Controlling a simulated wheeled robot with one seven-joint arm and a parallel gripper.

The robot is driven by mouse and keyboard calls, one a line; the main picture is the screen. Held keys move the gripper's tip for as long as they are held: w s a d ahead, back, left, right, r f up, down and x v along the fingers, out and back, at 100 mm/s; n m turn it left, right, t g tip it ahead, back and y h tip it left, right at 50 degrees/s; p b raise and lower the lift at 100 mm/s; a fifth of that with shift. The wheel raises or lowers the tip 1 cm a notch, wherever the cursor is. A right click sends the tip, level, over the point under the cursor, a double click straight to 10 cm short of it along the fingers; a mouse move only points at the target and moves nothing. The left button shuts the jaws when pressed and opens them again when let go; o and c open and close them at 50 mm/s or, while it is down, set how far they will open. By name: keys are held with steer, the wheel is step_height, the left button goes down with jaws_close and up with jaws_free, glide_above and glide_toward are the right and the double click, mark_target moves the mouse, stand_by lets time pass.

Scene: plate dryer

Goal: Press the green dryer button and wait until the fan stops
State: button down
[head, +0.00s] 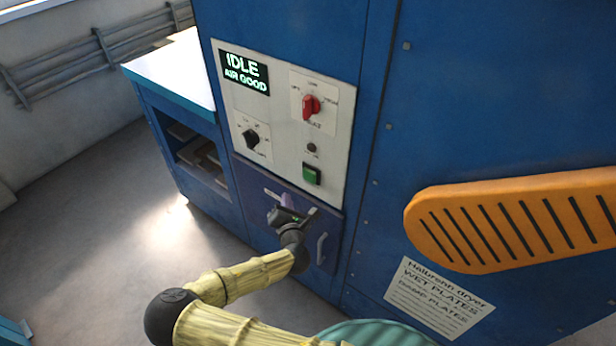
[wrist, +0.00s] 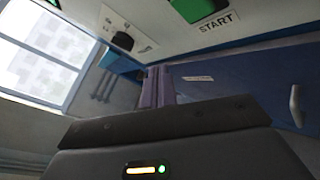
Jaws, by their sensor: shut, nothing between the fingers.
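The green button (head: 311,174) sits low on the white control panel (head: 338,113) of a blue machine. In the wrist view the green button (wrist: 200,8) shows at the top edge, with the label START below it. The display (head: 244,72) reads "IDLE" and "AIR GOOD". My gripper (head: 286,198) is in front of the drawer just below the panel, lower left of the button and apart from it as far as I can tell. It is shut and empty; its fingertips also show in the wrist view (wrist: 158,88). No fan is visible.
A red knob (head: 311,106) and a black knob (head: 251,138) share the panel. A dark blue drawer front (head: 268,187) with a handle (head: 321,249) lies below. An orange slotted panel (head: 510,222) juts at right. A white-topped side bench (head: 178,70) stands at left.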

mark_target(304, 175)
steer(key=w+d, duration=0.4)
steer(key=w, duration=0.2)
steer(key=shift+d, duration=0.4)
stand_by(1.8)
steer(key=shift+w+d, duration=0.25)
steer(key=shift+w, duration=0.05)
steer(key=shift+w+d, duration=0.3)
steer(key=shift+w, duration=0.1)
stand_by(1.0)
steer(key=shift+s+a, duration=0.55)
steer(key=shift+s, duration=0.15)
steer(key=shift+s+a+b, duration=0.35)
steer(key=shift+s+a, duration=0.45)
steer(key=shift+s, duration=0.2)
steer(key=shift+s+a+b, duration=0.3)
steer(key=shift+s+a, duration=0.45)
steer(key=shift+s, duration=0.25)
